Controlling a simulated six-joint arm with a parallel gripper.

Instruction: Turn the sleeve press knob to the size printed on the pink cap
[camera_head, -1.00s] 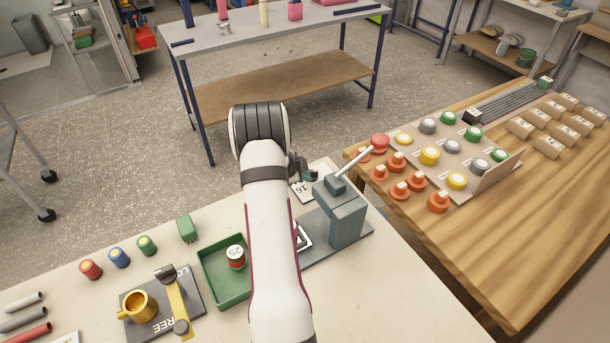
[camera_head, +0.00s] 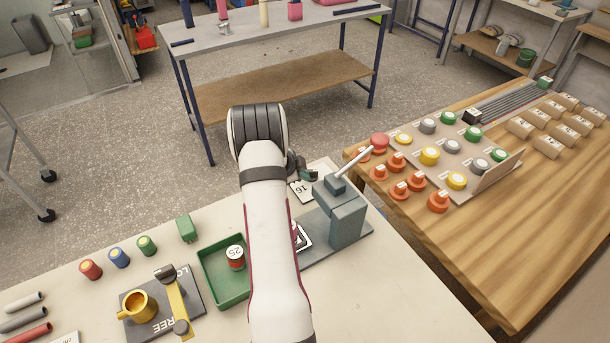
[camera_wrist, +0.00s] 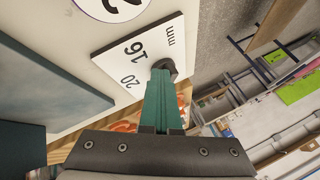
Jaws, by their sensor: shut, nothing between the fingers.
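The grey sleeve press (camera_head: 345,215) stands on the pale table in the head view, with a lever ending in a red ball (camera_head: 380,141).
A wooden table (camera_head: 450,240) with several coloured caps lies to the right. My arm hides part of the press base.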

